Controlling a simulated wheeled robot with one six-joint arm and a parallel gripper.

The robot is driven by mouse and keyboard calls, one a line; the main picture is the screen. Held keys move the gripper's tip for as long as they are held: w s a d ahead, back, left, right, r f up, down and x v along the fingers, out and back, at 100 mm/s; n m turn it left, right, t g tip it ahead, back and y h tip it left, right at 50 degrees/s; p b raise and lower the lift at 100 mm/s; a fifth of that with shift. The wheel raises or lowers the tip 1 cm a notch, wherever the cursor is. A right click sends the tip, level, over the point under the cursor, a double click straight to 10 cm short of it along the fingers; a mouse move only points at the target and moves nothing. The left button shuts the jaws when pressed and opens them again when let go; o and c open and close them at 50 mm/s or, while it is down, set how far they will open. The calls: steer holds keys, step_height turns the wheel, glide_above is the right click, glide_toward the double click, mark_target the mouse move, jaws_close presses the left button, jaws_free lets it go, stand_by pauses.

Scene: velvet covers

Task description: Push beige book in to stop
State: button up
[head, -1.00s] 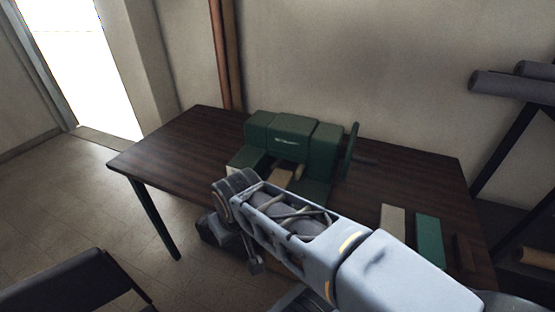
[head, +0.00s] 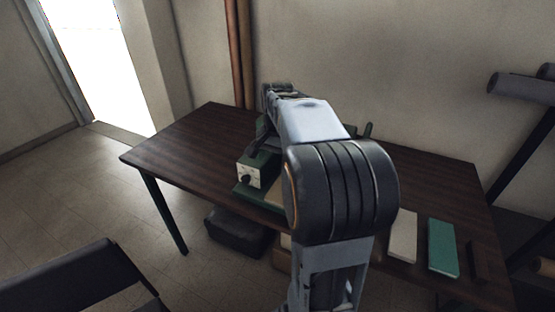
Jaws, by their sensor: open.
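A beige book (head: 273,197) lies on the green bed of a green press-like machine (head: 243,190) on the dark table. Only a strip of the book shows in the head view; my arm hides the rest and its inner end. My arm reaches over the machine and covers most of it. My gripper (head: 256,149) is a small dark shape, partly hidden, beside the arm's far end and over the machine's left part. It is open. I cannot tell whether it touches the book.
The machine has a pale front block with a dark knob (head: 246,179). A cream book (head: 403,235), a teal book (head: 443,248) and a dark brown one (head: 478,262) lie at the table's right. The table's left part (head: 190,145) is clear. A dark chair (head: 85,280) stands front left.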

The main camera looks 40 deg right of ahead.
mark_target(278, 195)
stand_by(0.3)
step_height(278, 195, down, 14)
steer(key=shift+r+b, duration=0.1)
steer(key=shift+b, duration=0.25)
stand_by(0.3)
